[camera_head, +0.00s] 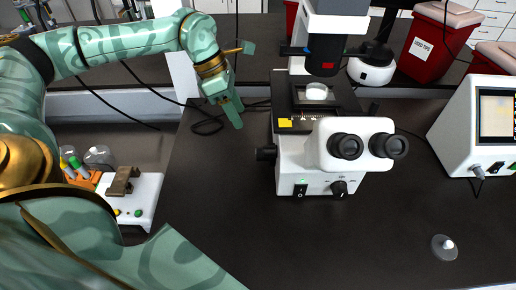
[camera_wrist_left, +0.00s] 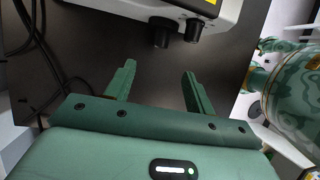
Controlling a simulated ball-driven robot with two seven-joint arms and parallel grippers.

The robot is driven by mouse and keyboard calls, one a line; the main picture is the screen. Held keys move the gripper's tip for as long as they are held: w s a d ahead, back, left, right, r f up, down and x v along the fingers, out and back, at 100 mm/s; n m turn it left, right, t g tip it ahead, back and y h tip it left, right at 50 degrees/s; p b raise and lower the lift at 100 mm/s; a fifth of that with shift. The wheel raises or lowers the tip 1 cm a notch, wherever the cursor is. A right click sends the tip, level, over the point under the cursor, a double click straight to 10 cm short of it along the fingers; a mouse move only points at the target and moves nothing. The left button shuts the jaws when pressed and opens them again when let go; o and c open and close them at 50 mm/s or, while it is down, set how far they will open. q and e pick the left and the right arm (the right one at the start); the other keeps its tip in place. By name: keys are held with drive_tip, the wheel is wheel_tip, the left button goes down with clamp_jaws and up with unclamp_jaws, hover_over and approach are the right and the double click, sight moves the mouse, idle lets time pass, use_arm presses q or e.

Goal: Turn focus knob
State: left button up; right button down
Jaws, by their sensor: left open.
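The white microscope (camera_head: 318,160) stands on the dark bench, right of centre in the head view. A black focus knob (camera_head: 266,153) sticks out of the left side of its base. My left gripper (camera_head: 240,82) is open and empty, to the left of the microscope and above and behind the knob in the picture. In the left wrist view my open fingers (camera_wrist_left: 158,70) point toward the microscope body (camera_wrist_left: 205,8). Two dark knobs, one of them here (camera_wrist_left: 160,34), show beyond the fingertips, apart from them. My right gripper is not in view.
Black cables (camera_head: 207,122) lie on the bench left of the microscope. A small clear dish (camera_head: 444,248) lies at the front right. A white device with a screen (camera_head: 480,125) and a red bin (camera_head: 424,55) stand to the right. The bench's front middle is clear.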

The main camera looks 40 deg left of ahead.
sight(258, 150)
use_arm(q)
drive_tip(key=b+x, duration=0.2)
drive_tip(key=x, duration=1.1)
drive_tip(key=shift+w+d+f, duration=0.1)
drive_tip(key=shift+d+f, duration=0.05)
drive_tip(key=shift+f, duration=0.15)
drive_tip(key=c, duration=1)
